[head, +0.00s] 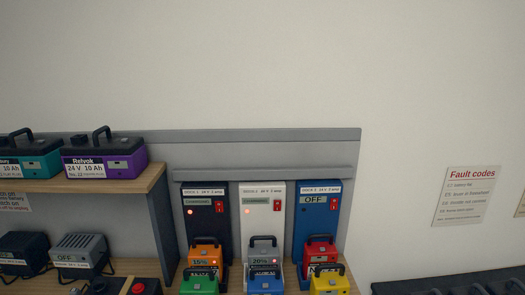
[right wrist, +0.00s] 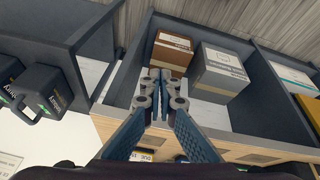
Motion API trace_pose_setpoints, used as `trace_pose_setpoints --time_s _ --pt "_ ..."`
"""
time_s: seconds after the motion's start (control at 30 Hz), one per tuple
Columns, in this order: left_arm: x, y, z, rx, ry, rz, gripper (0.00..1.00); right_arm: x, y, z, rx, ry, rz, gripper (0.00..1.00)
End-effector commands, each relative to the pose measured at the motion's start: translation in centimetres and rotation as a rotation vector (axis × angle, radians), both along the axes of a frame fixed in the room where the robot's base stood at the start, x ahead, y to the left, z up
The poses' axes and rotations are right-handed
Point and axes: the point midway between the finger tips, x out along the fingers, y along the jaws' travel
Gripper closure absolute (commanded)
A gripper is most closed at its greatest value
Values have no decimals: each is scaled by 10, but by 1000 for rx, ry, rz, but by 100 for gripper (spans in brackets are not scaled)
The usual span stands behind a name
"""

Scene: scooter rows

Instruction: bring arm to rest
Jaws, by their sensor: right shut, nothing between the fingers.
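My right gripper (right wrist: 159,76) shows in the right wrist view, with its two blue-grey fingers together at the tips and nothing between them. Behind the fingertips is an open grey-walled compartment (right wrist: 262,92) that holds a brown box (right wrist: 172,50) and a grey-white box (right wrist: 220,70). The gripper appears apart from both boxes, though its exact distance is hard to tell. Neither gripper shows in the head view, and my left gripper is in no view.
The head view shows a wooden shelf (head: 100,186) with a purple battery (head: 104,160) and a teal battery (head: 28,160). Black, white and blue docks (head: 318,228) stand to its right. A fault codes sign (head: 466,196) hangs on the wall. A dark battery (right wrist: 42,92) is left in the wrist view.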

Motion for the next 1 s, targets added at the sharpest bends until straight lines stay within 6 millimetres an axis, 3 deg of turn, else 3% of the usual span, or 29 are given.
trace_pose_setpoints --time_s 0.1,0.47,0.57,0.77,1.0 --pt "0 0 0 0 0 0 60 -42 8 -3 59 105 -63 100" --pt "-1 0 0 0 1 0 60 -22 10 -93 47 132 -51 100" --pt "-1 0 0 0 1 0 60 -22 10 -127 46 146 -48 100" --pt "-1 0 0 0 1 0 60 -36 10 -214 41 181 -42 100" --pt "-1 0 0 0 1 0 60 -78 4 -309 34 225 -35 100"
